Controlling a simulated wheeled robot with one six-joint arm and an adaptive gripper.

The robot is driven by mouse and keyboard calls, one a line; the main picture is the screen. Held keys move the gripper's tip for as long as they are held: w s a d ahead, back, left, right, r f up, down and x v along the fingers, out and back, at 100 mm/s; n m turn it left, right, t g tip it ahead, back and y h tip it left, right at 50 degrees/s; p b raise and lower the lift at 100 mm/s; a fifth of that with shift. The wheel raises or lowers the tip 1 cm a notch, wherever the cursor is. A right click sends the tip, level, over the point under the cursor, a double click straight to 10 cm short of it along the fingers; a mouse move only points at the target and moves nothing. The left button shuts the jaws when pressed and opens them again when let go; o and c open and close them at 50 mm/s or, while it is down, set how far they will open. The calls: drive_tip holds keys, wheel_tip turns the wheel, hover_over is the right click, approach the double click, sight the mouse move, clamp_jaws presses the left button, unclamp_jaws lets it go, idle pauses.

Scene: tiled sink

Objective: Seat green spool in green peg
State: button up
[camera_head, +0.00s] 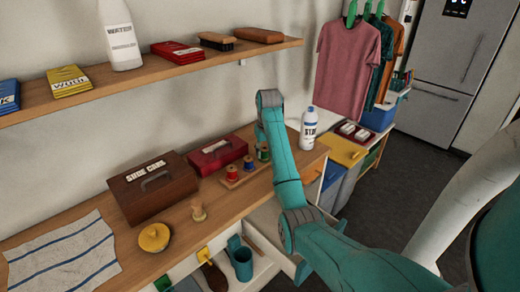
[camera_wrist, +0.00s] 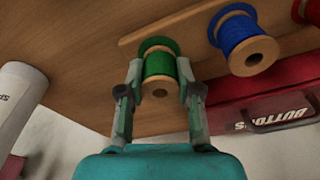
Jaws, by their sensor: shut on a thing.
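The green spool (camera_wrist: 160,66), with wooden flanges, is between the two fingers of my gripper (camera_wrist: 161,75) in the wrist view. The fingers are shut on its sides. In the head view a green spool (camera_head: 263,152) shows beside my arm, at the right end of the wooden peg board (camera_head: 238,184). My fingers are hidden there behind the arm. The board also shows in the wrist view (camera_wrist: 185,27), behind the green spool. The green peg is not visible, and I cannot tell whether the spool is around it or above it.
A blue spool (camera_wrist: 242,40) stands close beside the green one; a red spool (camera_head: 231,173) is farther left. The red buttons box (camera_head: 217,153) is behind the board. A white bottle (camera_head: 308,128) stands to the right. The brown shoe care box (camera_head: 152,188) is left.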

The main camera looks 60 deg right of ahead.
drive_tip(key=shift+f, duration=0.25)
drive_tip(key=o, duration=0.9)
drive_tip(key=shift+o, duration=0.2)
